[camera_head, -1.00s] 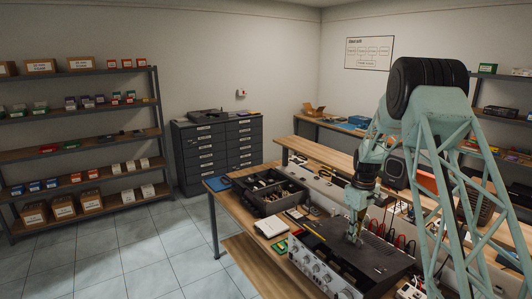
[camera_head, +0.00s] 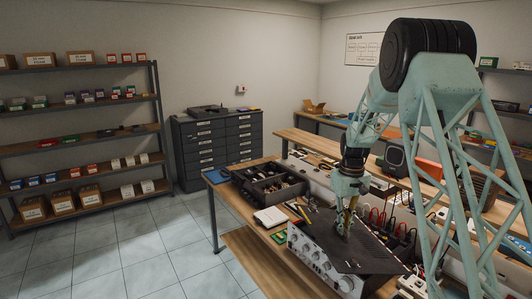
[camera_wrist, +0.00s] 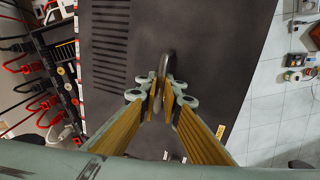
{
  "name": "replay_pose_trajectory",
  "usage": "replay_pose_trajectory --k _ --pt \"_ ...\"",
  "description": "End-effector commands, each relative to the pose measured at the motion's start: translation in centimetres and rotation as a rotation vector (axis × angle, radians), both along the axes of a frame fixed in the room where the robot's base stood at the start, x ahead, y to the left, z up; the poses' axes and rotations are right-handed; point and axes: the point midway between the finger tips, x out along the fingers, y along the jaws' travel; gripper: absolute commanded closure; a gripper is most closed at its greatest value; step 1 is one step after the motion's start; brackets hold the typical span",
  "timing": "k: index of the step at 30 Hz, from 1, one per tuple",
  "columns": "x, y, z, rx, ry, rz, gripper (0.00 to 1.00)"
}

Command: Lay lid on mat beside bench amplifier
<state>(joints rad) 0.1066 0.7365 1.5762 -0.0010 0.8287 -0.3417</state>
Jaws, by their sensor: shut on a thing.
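The lid is a dark flat panel with slots (camera_head: 372,252). My gripper (camera_head: 345,230) is above it, and in the wrist view the fingers (camera_wrist: 163,92) are closed on a small upright grey handle at its middle. The lid's dark face (camera_wrist: 215,50) fills most of that view. The bench amplifier (camera_head: 318,264), with a silver front panel and knobs, is under the lid on the wooden bench. The lid hides its top, and I cannot tell the exact gap between them.
A black divided tray (camera_head: 270,186) and a white notepad (camera_head: 270,217) lie on the bench left of the amplifier. Red and black cables (camera_wrist: 38,95) hang along the lid's left side in the wrist view. Tiled floor (camera_head: 150,255) is clear at left.

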Motion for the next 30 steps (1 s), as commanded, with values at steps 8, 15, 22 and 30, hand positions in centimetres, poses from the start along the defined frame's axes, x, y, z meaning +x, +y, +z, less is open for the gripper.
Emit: replay_pose_trajectory --k 8,15,22,30 --pt "-1.5 2.5 0.0 0.000 -0.003 -0.133 1.00" --pt "-3.1 4.5 0.2 0.000 -0.002 -0.251 1.00" --pt "-4.6 6.4 0.3 0.000 -0.002 -0.364 1.00" --pt "-6.3 8.2 0.3 0.000 -0.002 -0.478 1.00"
